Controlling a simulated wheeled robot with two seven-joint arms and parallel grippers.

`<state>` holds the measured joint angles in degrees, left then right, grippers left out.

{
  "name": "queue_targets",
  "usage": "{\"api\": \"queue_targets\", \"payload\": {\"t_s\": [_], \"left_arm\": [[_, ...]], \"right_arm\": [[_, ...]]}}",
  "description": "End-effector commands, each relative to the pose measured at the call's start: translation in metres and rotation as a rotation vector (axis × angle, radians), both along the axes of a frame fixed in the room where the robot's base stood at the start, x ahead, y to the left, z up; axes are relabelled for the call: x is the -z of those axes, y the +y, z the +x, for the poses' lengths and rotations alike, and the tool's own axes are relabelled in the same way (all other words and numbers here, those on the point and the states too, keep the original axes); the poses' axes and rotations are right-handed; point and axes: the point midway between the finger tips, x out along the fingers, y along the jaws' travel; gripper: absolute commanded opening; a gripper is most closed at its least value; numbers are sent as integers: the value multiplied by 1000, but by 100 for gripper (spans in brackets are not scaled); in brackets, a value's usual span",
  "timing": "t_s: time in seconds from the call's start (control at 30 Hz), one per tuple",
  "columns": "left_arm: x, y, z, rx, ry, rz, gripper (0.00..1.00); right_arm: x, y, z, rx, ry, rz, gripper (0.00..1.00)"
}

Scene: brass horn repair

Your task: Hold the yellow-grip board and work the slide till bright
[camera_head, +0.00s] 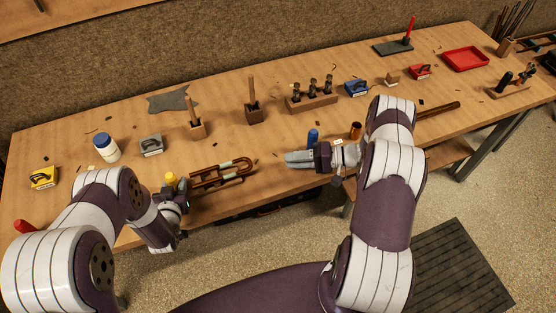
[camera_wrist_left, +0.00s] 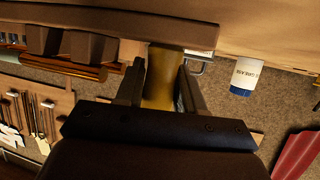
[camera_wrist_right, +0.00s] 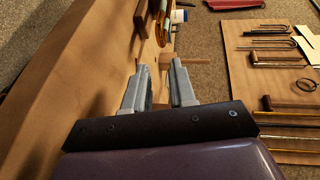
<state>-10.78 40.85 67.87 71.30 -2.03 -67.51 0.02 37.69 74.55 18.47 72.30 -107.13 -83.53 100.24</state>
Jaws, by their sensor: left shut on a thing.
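The yellow grip (camera_head: 171,178) stands at the left end of the board that carries the slide, near the table's front edge. My left gripper (camera_head: 181,190) is shut on this grip, which also shows between its fingers in the left wrist view (camera_wrist_left: 160,80). The slide (camera_head: 240,164) is a brownish U-shaped tube with pale bands, lying to the right of the grip. My right gripper (camera_head: 292,158) is to the right of the slide, apart from it. Its fingers stand apart with nothing held between them in the right wrist view (camera_wrist_right: 162,88).
A blue bottle (camera_head: 313,136) and a copper-coloured cylinder (camera_head: 355,130) stand close to my right gripper. A yellow block (camera_head: 43,178), a white jar (camera_head: 106,150) and a grey block (camera_head: 151,147) are at left. A blue block (camera_head: 356,88) and red tray (camera_head: 465,58) are farther right.

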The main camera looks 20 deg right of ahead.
Motion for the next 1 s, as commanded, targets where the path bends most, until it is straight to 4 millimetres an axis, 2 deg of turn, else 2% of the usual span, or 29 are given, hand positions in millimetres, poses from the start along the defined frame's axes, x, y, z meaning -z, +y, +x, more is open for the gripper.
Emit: {"api": "queue_targets", "payload": {"t_s": [0.43, 0.5, 0.73, 0.87, 1.0], "left_arm": [[0, 0, 0, 1, 2, 1, 9], [0, 0, 0, 1, 2, 1, 9], [0, 0, 0, 1, 1, 1, 9], [0, 0, 0, 0, 1, 1, 9], [0, 0, 0, 1, 1, 1, 9]], "right_arm": [[0, -1, -1, 0, 1, 0, 25], [0, 0, 1, -1, 1, 0, 41], [4, 16, 14, -3, 0, 1, 41], [7, 36, 22, -4, 0, 1, 41], [14, 69, 35, -6, 1, 1, 41]]}}
